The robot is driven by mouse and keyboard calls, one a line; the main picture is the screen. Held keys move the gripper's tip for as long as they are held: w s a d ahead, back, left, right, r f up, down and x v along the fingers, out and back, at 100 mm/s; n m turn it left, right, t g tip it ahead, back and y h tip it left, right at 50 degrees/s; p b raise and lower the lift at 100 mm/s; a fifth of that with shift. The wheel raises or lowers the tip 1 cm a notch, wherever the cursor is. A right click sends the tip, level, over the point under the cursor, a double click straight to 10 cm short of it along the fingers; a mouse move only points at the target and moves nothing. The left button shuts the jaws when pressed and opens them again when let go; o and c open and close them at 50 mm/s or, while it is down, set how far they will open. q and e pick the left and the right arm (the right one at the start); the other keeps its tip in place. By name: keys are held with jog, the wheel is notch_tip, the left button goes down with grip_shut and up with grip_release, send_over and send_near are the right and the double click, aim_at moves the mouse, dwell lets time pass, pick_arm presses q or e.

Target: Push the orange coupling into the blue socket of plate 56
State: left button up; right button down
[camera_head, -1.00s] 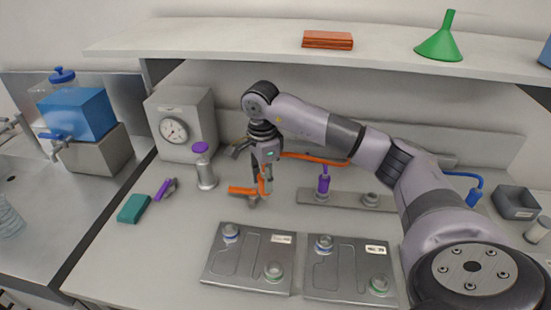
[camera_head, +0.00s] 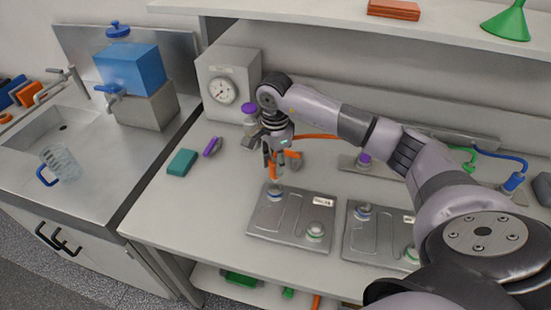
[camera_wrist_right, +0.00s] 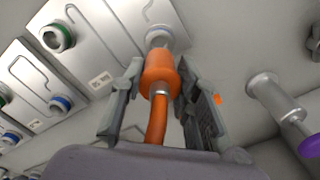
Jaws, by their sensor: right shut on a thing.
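The orange coupling (camera_head: 274,172) is held upright in my right gripper (camera_head: 272,163), just above the blue socket (camera_head: 274,193) at the back-left corner of the left plate (camera_head: 268,222). In the right wrist view, the gripper (camera_wrist_right: 163,90) has a finger on each side of the coupling (camera_wrist_right: 160,74), with its orange hose trailing back. The socket (camera_wrist_right: 158,36) shows just past the coupling's tip; I cannot tell whether they touch. A second plate (camera_head: 361,237) lies to the right with its own blue socket (camera_head: 363,211). The plate numbers are too small to read. My left gripper is not in view.
Each plate also has a green-ringed socket, as on the left plate (camera_head: 315,230). A purple-capped cylinder (camera_head: 250,118) and gauge box (camera_head: 229,88) stand behind the gripper. A teal block (camera_head: 182,162) lies left. The bench left of the left plate is clear.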

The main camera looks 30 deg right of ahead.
notch_tip(320, 180, down, 2)
jog(key=shift+f+b, duration=0.15)
jog(key=shift+b, duration=0.15)
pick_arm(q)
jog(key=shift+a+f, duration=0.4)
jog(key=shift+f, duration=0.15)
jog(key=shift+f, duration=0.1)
pick_arm(e)
jog(key=shift+f, duration=0.1)
pick_arm(q)
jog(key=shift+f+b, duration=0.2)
jog(key=shift+b, duration=0.1)
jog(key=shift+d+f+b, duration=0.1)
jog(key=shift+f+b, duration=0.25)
pick_arm(e)
jog(key=shift+f, duration=0.2)
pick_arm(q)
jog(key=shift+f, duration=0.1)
pick_arm(e)
jog(key=shift+f, duration=0.15)
pick_arm(q)
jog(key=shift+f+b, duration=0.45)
jog(key=shift+b, duration=0.15)
pick_arm(e)
jog(key=shift+f, duration=0.4)
